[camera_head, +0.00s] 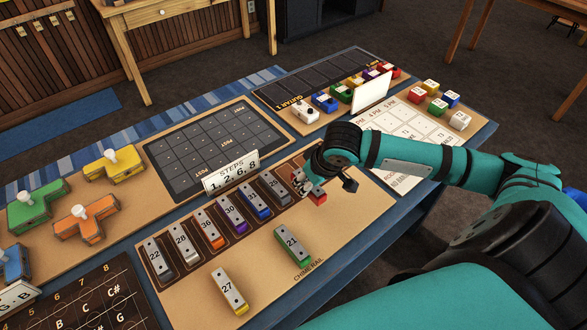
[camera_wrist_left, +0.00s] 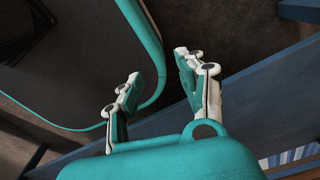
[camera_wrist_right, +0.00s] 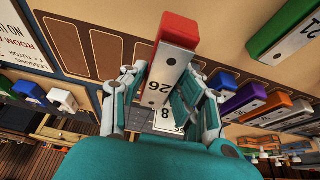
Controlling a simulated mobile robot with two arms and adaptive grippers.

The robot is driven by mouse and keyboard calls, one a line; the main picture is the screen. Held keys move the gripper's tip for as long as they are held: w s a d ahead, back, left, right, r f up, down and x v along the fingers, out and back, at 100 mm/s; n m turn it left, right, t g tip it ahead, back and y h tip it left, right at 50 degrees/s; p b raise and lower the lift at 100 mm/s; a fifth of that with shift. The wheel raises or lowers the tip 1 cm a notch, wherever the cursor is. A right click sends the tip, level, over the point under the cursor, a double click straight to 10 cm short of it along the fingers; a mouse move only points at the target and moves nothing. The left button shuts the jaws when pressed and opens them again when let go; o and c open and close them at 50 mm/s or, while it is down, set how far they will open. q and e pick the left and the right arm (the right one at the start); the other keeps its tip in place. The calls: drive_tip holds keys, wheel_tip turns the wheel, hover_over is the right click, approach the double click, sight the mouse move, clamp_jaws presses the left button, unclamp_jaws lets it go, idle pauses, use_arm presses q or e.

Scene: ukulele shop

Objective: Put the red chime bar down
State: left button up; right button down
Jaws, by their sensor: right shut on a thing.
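The red chime bar (camera_head: 318,198) is in my right gripper (camera_head: 304,182), near the right end of the chime rail (camera_head: 190,272). In the right wrist view the bar (camera_wrist_right: 179,32), numbered 26, sits between the fingers of my right gripper (camera_wrist_right: 162,88), its red end pointing away. The arm hides most of it in the head view, and I cannot tell whether it touches the board. Empty brown slots (camera_wrist_right: 103,51) show beside it in the right wrist view. My left gripper (camera_wrist_left: 163,85) is open and empty, over the floor and table edge.
Several chime bars stand in a row on the rail, including a blue one (camera_head: 257,206) and a purple one (camera_head: 231,217). A green bar (camera_head: 292,246) and a yellow bar (camera_head: 230,291) lie in front. A "STEPS" card (camera_head: 231,172) stands behind.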

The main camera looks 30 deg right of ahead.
drive_tip(key=w, duration=0.7)
drive_tip(key=shift+w+d+f+p, duration=0.25)
drive_tip(key=shift+d+f+p, duration=0.05)
drive_tip(key=shift+d+p, duration=0.1)
drive_tip(key=shift+w, duration=0.25)
wheel_tip(320, 180, down, 4)
drive_tip(key=shift+r+p, duration=0.2)
drive_tip(key=shift+p, duration=0.1)
use_arm(q)
drive_tip(key=shift+w+a+r, duration=0.4)
drive_tip(key=shift+w+r, duration=0.35)
drive_tip(key=shift+r, duration=0.05)
use_arm(e)
drive_tip(key=shift+d, duration=0.1)
use_arm(q)
drive_tip(key=shift+s, duration=0.1)
use_arm(e)
drive_tip(key=shift+f, duration=0.15)
drive_tip(key=c, duration=1)
unclamp_jaws()
use_arm(q)
drive_tip(key=shift+s, duration=0.1)
